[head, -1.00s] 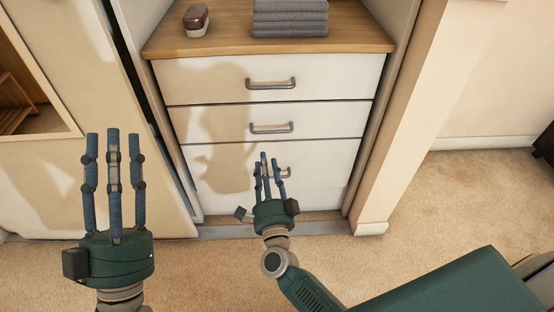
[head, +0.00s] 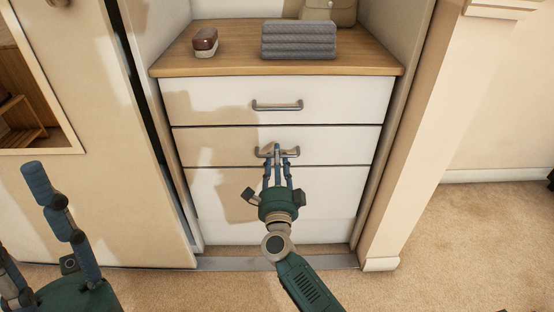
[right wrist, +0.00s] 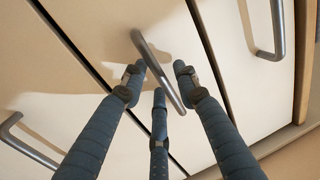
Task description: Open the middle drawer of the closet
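The closet's white drawer unit stands ahead, and its middle drawer (head: 345,146) is shut. The grey bar handle of the middle drawer (head: 261,153) is partly covered by my right gripper (head: 277,150), whose fingertips are at it. In the right wrist view the handle (right wrist: 160,70) runs between the spread blue fingers of the gripper (right wrist: 159,80). The fingers are open; I cannot tell whether any touches the bar. My left gripper (head: 40,225) is at the lower left, partly cut off, with its visible fingers apart and away from the drawers.
The top drawer (head: 340,98) and bottom drawer (head: 325,205) are shut. A folded grey towel stack (head: 298,40), a brush (head: 205,42) and a beige bag (head: 328,11) are on the wooden top. Closet walls stand on both sides. Carpet (head: 450,245) is clear at right.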

